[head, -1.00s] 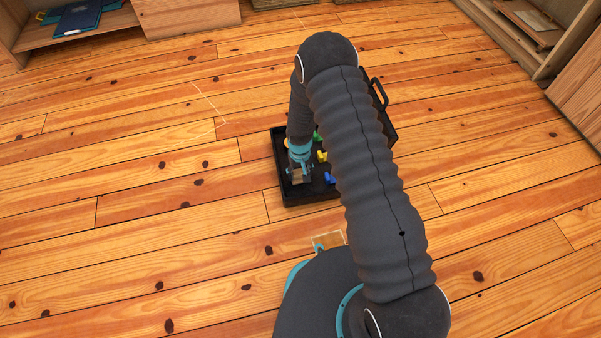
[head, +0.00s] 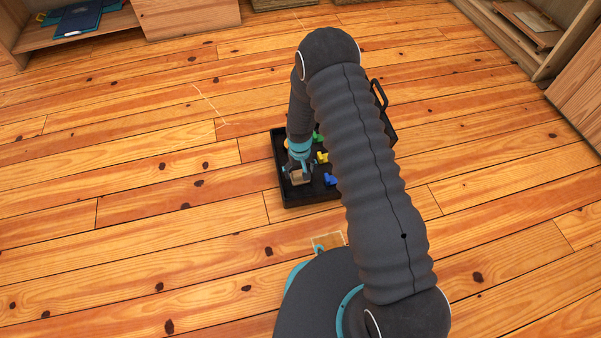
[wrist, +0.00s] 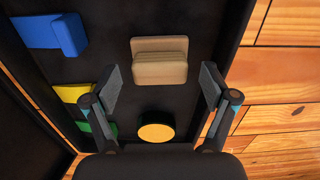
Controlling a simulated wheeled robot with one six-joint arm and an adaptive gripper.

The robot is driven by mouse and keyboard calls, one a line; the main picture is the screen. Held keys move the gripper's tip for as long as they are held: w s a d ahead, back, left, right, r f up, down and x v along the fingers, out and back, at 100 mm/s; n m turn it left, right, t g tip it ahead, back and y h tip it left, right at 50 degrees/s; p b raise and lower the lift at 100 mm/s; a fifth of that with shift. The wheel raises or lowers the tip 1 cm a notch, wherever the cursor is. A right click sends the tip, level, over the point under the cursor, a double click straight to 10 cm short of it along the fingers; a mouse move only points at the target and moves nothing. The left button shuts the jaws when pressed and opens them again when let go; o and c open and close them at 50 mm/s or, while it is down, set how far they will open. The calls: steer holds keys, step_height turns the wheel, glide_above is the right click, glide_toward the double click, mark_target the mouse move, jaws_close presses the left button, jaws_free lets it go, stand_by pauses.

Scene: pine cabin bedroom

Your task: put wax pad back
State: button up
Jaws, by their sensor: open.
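A tan block (wrist: 160,63) with a ridged front edge and a yellow round disc (wrist: 157,132) are in the black tray (wrist: 200,22). I cannot tell for sure which one is the wax pad. My gripper (wrist: 160,80) is open over the tray. Its fingertips stand on either side of the tan block, with a gap on both sides, and the disc is nearer the gripper's base. In the head view my gripper (head: 300,172) is low over the tray's near left part, with the tan block (head: 300,179) between its fingers.
A blue piece (wrist: 58,34), a yellow piece (wrist: 72,93) and a green piece (wrist: 95,128) lie along the tray's other side. My arm hides much of the tray in the head view. Open shelves (head: 85,35) stand at the back left.

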step_height(320, 180, up, 11)
steer(key=p, duration=0.1)
steer(key=shift+f, duration=0.2)
step_height(320, 180, up, 14)
steer(key=t, duration=0.1)
glide_above(300, 173)
steer(key=d, duration=0.3)
steer(key=s+d+r+m+t, duration=0.1)
steer(key=s+d+r, duration=0.2)
steer(key=r, duration=0.5)
steer(key=s+d+r+t, duration=0.1)
steer(key=s+d+r, duration=0.2)
steer(key=r, duration=0.4)
steer(key=s+d+r+t, duration=0.1)
steer(key=s+d+r, duration=0.1)
steer(key=s+r, duration=0.2)
steer(key=s+d+r+m, duration=0.1)
steer(key=s+d+r, duration=0.2)
steer(key=s, duration=0.7)
steer(key=s+d+r+m+t, duration=0.1)
steer(key=s+d+r, duration=0.1)
steer(key=s+r, duration=0.4)
steer(key=shift+s+d+t, duration=0.3)
steer(key=shift+s+d, duration=0.05)
steer(key=shift+s, duration=0.65)
steer(key=shift+c, duration=0.3)
